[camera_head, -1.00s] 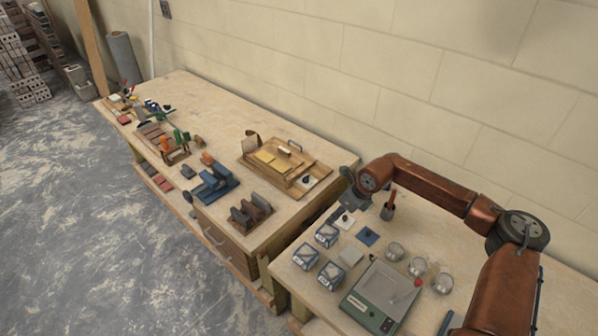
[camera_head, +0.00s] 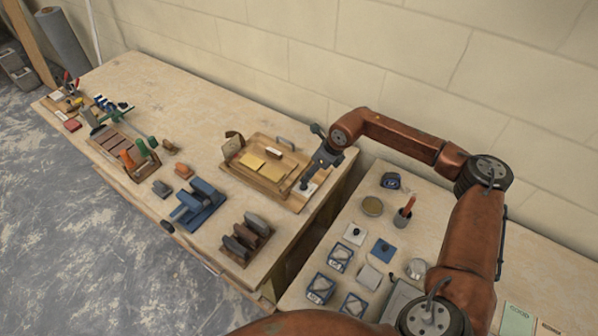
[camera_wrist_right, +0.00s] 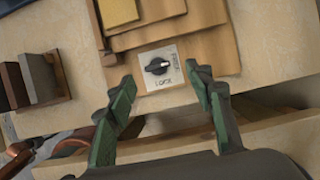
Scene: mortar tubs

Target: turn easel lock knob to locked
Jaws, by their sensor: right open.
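The easel (camera_head: 233,172) is a wooden board stand on the long workbench, with yellow sheets on it. At its right end is a pale label plate (camera_wrist_right: 175,78) marked LOCK and FREE, with a small black knob (camera_wrist_right: 157,66) on it. The knob's bar lies roughly crosswise in the right wrist view, its right end toward the FREE side. My right gripper (camera_wrist_right: 163,88) is open, with its green-padded fingers either side of the plate's near edge and nothing between them. My left gripper is out of view.
A gap separates this bench from a second one at right, with tins, a cup (camera_head: 402,217) and blue-framed boxes (camera_head: 340,257). A wall runs behind.

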